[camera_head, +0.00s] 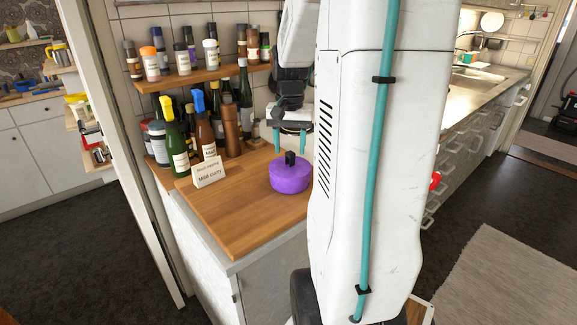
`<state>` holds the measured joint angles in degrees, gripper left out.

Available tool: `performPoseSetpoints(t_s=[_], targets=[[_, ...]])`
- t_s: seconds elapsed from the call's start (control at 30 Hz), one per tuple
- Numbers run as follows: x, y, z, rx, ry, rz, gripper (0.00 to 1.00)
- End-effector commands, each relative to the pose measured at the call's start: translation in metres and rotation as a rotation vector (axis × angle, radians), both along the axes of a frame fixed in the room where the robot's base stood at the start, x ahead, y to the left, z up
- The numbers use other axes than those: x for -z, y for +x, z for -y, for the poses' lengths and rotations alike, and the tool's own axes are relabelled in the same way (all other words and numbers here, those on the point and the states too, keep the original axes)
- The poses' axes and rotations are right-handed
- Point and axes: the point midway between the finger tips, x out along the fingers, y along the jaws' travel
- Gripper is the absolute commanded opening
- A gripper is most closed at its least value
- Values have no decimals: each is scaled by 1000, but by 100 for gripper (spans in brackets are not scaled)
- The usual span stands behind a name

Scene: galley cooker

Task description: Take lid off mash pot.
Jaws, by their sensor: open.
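A purple pot (291,182) with a purple lid (290,169) stands on the wooden counter, close to the left side of my arm. The lid has a black upright knob and sits on the pot. My gripper (291,143) is above and slightly behind the pot, with its teal fingers apart and pointing down. The gripper is empty and looks clear of the knob. The pot's right edge is close to or partly hidden by my white arm. I cannot tell from the picture whether this is the mash pot; a sign (209,173) beside it mentions mild curry.
Several bottles (177,145) stand at the back left of the wooden counter (222,215). A shelf (205,76) with jars hangs above them. The front of the counter is bare. My arm blocks the right side; a sink counter (470,90) lies beyond.

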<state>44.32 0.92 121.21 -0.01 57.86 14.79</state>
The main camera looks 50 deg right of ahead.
Motion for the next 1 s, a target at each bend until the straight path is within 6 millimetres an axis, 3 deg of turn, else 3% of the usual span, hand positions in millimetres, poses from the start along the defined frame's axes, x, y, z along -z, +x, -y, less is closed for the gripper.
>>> performPoseSetpoints(t_s=[0.2,0.47,0.63,1.0], targets=[[27,0,1,-1,1,-1,49],[29,0,1,-1,0,0,49],[29,0,1,-1,0,0,2],[27,0,1,-1,-1,1,1]])
